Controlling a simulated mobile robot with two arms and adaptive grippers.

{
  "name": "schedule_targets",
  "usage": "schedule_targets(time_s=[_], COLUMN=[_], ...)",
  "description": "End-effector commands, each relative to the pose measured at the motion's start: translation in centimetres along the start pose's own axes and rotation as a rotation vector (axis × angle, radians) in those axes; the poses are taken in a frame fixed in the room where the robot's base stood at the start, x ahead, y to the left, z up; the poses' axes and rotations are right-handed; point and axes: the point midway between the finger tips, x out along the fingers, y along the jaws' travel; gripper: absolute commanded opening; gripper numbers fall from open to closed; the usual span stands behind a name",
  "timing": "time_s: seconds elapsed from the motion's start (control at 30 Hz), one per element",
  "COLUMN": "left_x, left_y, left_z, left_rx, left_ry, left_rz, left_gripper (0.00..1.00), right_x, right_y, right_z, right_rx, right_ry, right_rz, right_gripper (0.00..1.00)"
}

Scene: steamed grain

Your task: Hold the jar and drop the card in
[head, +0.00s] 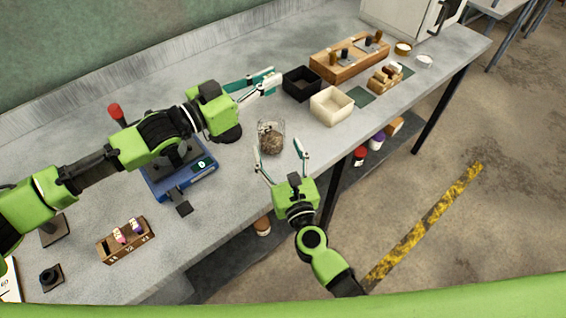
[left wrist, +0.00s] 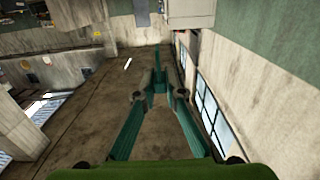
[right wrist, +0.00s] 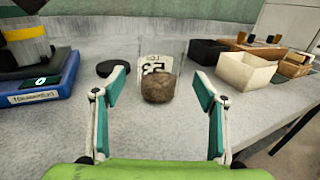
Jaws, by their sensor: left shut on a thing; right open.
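The clear jar (head: 271,140) stands upright on the bench with brown grain at its bottom. It also shows in the right wrist view (right wrist: 160,88), with a printed label visible on or through its glass. My right gripper (head: 280,160) is open, in front of the jar, with its fingers spread to either side and apart from the glass. My left gripper (head: 277,82) is shut on a thin greenish piece, seemingly the card (left wrist: 156,58), seen almost edge-on in the left wrist view. It is held above the bench, beyond the jar; its face is hard to make out.
A black box (head: 301,84) and a cream box (head: 331,106) stand right of the jar, with a wooden rack (head: 348,62) behind. A blue scale (head: 185,182) and a dark disc (right wrist: 112,68) are left of it. The bench edge lies close in front.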

Motion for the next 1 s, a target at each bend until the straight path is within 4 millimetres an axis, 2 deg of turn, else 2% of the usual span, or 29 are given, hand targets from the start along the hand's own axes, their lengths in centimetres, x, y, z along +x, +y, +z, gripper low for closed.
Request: schedule_targets(time_s=[0.1, 0.3, 0.5, 0.77, 0.8, 0.97, 1.0], left_x=[0.0, 0.0, 0.0, 0.0, 0.0, 0.0, 0.0], left_y=[0.0, 0.0, 0.0, 0.0, 0.0, 0.0, 0.0], left_z=[0.0, 0.0, 0.0, 0.0, 0.0, 0.0, 0.0], left_rx=[0.0, 0.0, 0.0, 0.0, 0.0, 0.0, 0.0], left_ry=[0.0, 0.0, 0.0, 0.0, 0.0, 0.0, 0.0], left_rz=[0.0, 0.0, 0.0, 0.0, 0.0, 0.0, 0.0], left_gripper=[0.0, 0.0, 0.0, 0.0, 0.0, 0.0, 0.0], right_x=[2.5, 5.3, 6.5, 6.6, 6.6, 6.6, 6.5], right_y=[0.0, 0.0, 0.0, 0.0, 0.0, 0.0, 0.0], right_z=[0.1, 0.1, 0.0, 0.0, 0.0, 0.0, 0.0], right_rx=[-0.001, -0.003, -0.002, -0.002, -0.002, -0.002, -0.003], right_ry=[-0.002, -0.001, 0.001, 0.0, 0.0, 0.0, 0.0], right_rz=[0.0, 0.001, 0.0, 0.0, 0.0, 0.0, 0.0], right_gripper=[0.66, 0.66, 0.66, 0.66, 0.6, 0.19, 0.15])
